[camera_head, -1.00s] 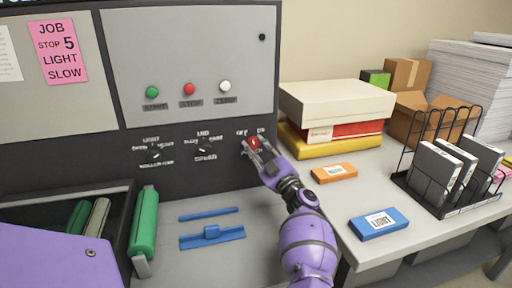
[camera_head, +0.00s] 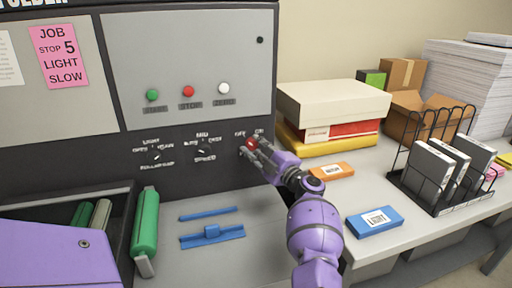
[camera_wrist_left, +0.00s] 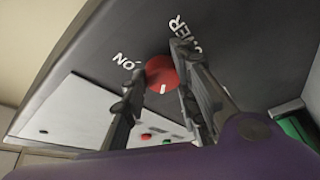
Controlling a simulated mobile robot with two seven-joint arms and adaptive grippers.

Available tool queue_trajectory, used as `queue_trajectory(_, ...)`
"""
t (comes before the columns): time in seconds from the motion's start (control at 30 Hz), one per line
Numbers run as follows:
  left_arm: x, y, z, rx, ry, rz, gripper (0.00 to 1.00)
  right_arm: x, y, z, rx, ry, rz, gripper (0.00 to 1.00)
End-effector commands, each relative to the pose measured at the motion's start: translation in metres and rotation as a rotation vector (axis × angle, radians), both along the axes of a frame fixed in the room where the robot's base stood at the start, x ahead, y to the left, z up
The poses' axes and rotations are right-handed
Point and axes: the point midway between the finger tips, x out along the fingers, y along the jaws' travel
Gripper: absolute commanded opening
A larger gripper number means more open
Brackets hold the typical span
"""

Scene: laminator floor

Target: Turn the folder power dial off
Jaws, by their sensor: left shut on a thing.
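The red power dial (camera_head: 251,145) is on the dark lower panel, under OFF and ON labels (camera_head: 249,133). My left gripper (camera_head: 256,150) reaches it from the lower right, with its fingers around the dial. In the left wrist view the round red dial (camera_wrist_left: 161,73) shows between the two fingers (camera_wrist_left: 160,80), and the gripper is shut on it. A short white mark is at the dial's lower edge in that view. The ON label is left of the dial and the partly covered POWER label is above right; OFF cannot be made out there. My right gripper is not in view.
Two black dials (camera_head: 205,153) and green, red and white buttons (camera_head: 188,91) are left of the power dial. A green roller (camera_head: 146,228) and blue bar (camera_head: 212,236) lie below. An orange box (camera_head: 331,170), blue box (camera_head: 375,221) and black rack (camera_head: 440,188) are on the right table.

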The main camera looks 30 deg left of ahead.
Motion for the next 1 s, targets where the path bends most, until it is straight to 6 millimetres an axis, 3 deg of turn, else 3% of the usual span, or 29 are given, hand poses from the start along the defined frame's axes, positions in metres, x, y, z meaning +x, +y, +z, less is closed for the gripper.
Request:
queue_trajectory(0.03,0.0049,-0.0035,0.0123,0.009,-0.013,-0.011,0.01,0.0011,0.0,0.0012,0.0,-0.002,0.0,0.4)
queue_trajectory(0.27,0.0047,-0.0029,0.013,0.011,-0.012,-0.01,0.01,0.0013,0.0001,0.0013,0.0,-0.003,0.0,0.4)
queue_trajectory(0.3,0.0047,-0.0028,0.013,0.011,-0.012,-0.01,0.33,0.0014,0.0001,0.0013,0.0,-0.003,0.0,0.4)
queue_trajectory(0.37,0.0044,-0.0027,0.0126,0.01,-0.012,-0.01,0.4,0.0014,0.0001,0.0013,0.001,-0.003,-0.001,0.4)
queue_trajectory(1.0,0.0009,-0.0022,0.0039,0.005,-0.003,-0.003,0.4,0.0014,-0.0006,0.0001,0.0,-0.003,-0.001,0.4)
